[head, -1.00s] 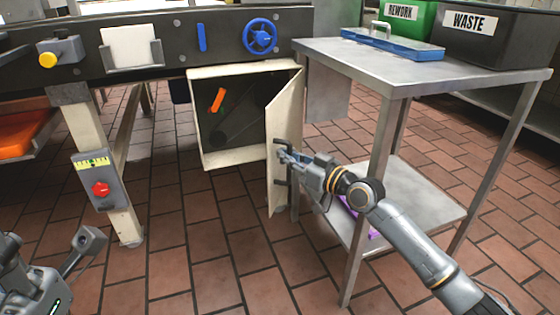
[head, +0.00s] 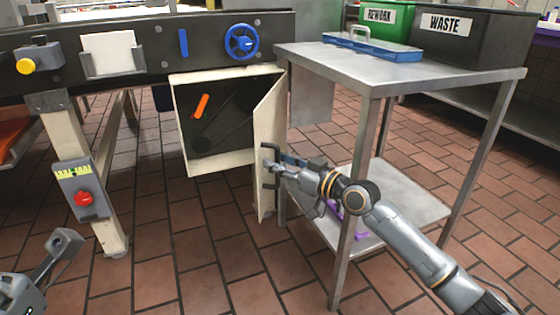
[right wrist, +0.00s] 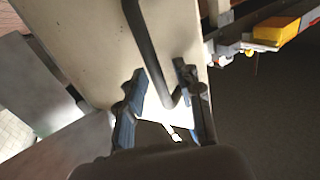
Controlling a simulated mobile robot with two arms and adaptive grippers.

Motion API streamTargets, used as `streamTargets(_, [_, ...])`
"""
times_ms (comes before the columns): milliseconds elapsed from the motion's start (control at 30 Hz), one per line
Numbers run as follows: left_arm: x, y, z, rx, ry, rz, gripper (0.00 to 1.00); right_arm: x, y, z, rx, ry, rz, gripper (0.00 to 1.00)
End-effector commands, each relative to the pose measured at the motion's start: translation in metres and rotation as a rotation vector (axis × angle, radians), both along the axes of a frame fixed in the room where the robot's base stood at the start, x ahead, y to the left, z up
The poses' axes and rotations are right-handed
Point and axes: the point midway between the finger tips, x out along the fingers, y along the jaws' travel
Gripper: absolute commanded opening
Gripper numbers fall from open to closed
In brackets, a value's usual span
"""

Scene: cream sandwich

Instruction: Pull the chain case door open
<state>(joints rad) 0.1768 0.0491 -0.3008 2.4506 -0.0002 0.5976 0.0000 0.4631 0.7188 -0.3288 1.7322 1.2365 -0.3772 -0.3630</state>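The cream chain case (head: 180,130) hangs under the dark machine beam with its front uncovered. An orange piece (head: 200,105) and dark parts show inside. Its door (head: 266,125) is hinged at the case's right side and stands swung wide out toward me. My right gripper (head: 273,164) is at the dark handle (head: 267,183) on the door. In the right wrist view, its two fingers (right wrist: 158,85) stand apart on either side of the bent handle bar (right wrist: 147,45), with gaps visible.
A steel table (head: 420,80) stands just right of the door, its front leg (head: 345,270) close beside my right arm. It bears a blue case (head: 375,46) and waste bin (head: 470,38). A machine leg (head: 98,215) with a red knob stands left. Open floor lies in front.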

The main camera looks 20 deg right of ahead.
Motion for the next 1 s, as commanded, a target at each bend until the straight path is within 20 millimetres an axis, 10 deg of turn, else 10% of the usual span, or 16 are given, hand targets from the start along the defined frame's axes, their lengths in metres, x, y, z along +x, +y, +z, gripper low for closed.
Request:
streamTargets(333, [0.0,0.0,0.0,0.0,-0.002,0.001,0.4,-0.009,-0.009,0.002,-0.004,-0.006,-0.007,0.34])
streamTargets(1000, [0.0,0.0,0.0,0.0,-0.001,0.001,0.4,-0.101,-0.058,0.0,0.0,0.0,-0.002,0.34])
